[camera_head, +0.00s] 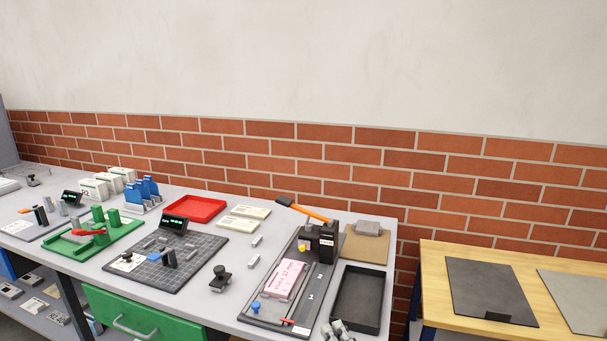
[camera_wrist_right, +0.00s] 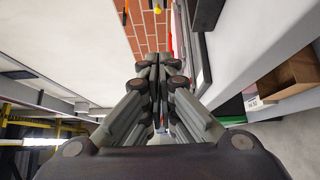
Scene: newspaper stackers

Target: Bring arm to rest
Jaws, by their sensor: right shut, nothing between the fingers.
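My right gripper (camera_head: 341,328) just enters the bottom edge of the head view, in front of the workbench (camera_head: 205,278) by the black tray's near end. In the right wrist view, my right gripper (camera_wrist_right: 160,62) has its fingers together with nothing between them. I cannot tell from these frames whether it touches the bench. My left gripper is not in view.
The black tray (camera_head: 341,302) lies beside a long grey fixture with an orange-handled lever (camera_head: 305,210). A red tray (camera_head: 194,204), green fixture (camera_head: 72,246) and grey gridded board (camera_head: 200,268) stand further left. A wooden table (camera_head: 455,255) stands right, beyond a gap.

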